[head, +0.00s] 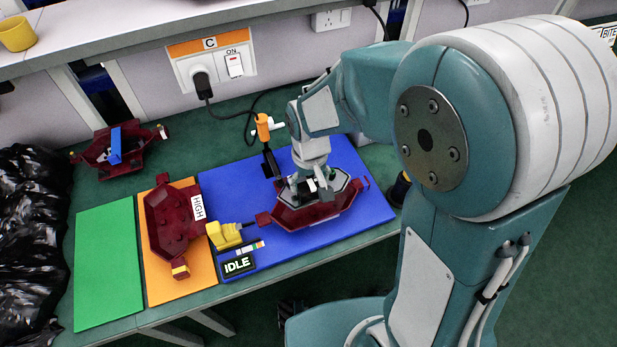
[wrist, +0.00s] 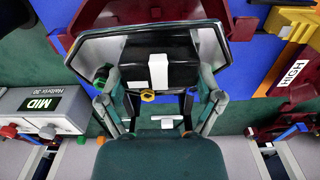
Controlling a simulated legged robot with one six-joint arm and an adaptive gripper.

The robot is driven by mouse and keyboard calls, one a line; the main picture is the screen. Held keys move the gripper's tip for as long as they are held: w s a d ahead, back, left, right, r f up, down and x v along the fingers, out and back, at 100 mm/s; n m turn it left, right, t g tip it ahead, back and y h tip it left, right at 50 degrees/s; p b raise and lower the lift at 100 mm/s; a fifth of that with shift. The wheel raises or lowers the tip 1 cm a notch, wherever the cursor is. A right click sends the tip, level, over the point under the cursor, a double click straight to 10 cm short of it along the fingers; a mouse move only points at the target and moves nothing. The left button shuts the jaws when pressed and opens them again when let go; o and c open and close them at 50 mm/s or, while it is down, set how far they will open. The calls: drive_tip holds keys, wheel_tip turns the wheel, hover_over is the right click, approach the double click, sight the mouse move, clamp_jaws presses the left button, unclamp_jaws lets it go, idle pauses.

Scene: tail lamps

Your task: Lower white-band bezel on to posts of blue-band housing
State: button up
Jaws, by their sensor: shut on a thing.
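My gripper (head: 312,185) is shut on a black part with a white band, which I take for the white-band bezel; in the wrist view the white band (wrist: 158,70) crosses its middle between my fingers (wrist: 160,105). A pale grey rim (wrist: 105,42) surrounds the black part. In the head view this rim (head: 341,181) is over a dark red housing (head: 305,215) on the blue mat. I cannot tell whether they touch, and any posts and band there are hidden. A dark red housing with a blue band (head: 116,145) lies at the back left, away from my gripper.
A dark red housing marked HIGH (head: 165,225) lies on the orange mat (head: 165,287). A yellow block (head: 224,236) and an IDLE display (head: 238,264) are left of my gripper. An orange-handled tool (head: 263,128) stands close behind. The green mat (head: 108,265) is clear.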

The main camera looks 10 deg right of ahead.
drive_tip(key=shift+f, duration=2.5)
drive_tip(key=shift+f, duration=0.15)
drive_tip(key=shift+s+f, duration=0.1)
drive_tip(key=shift+f, duration=1.2)
drive_tip(key=o, duration=0.9)
drive_tip(key=shift+r, duration=0.1)
wheel_tip(320, 180, up, 12)
drive_tip(key=shift+f, duration=0.15)
